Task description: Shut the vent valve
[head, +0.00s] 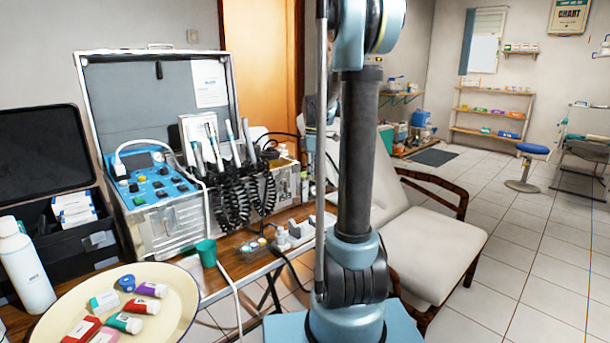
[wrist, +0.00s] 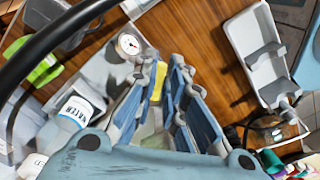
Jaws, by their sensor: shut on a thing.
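In the wrist view my gripper (wrist: 168,70) reaches in over the equipment, its blue-grey fingers close together. A yellow piece (wrist: 157,82), which looks like the handle of the vent valve, shows between the fingers against the left one. My gripper is shut on it. The fingers hide most of the valve, so I cannot tell how far it is turned. A round white pressure gauge (wrist: 130,45) sits just beyond the fingertips to the left. In the head view my arm covers the middle, and I cannot make out the valve there.
A bottle labelled water (wrist: 75,112) stands left of my gripper, and a white holder (wrist: 262,55) lies to the right. In the head view the open dental case (head: 165,215) stands on the wooden table, with a cream tray (head: 180,290) in front and a reclining chair (head: 425,240) behind.

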